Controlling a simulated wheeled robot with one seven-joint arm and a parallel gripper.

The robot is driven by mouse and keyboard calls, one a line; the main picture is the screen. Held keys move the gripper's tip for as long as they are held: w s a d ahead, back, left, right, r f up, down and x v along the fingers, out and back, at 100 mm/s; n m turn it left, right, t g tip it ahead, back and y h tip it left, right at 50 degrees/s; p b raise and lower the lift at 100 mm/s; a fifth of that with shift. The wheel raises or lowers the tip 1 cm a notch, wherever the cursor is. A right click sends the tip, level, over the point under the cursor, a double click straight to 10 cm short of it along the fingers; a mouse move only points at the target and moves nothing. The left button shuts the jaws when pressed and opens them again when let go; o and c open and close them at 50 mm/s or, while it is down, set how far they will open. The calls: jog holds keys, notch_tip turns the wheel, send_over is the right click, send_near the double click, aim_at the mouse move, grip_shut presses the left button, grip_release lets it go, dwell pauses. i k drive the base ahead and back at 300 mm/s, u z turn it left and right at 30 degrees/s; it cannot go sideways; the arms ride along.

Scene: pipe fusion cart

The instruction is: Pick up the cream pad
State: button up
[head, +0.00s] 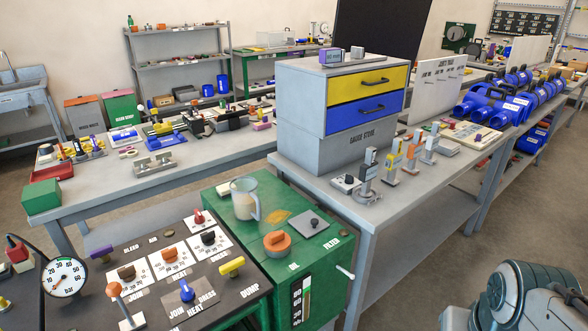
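Either is too small to make out well.
A grey drawer cabinet (318,146) with yellow and blue drawers stands on the right bench (395,212). Several upright gauges (390,167) stand before it. A green unit (322,242) with a clear jug (245,198) adjoins a dark control panel (125,235). Open floor (475,232) lies at right.

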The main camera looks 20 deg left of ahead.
aim_at(223, 191)
jog(key=u, duration=0.05)
jog(key=i, duration=0.85)
jog(key=u, duration=1.1)
jog(key=i, duration=0.65)
jog(key=u, duration=0.7)
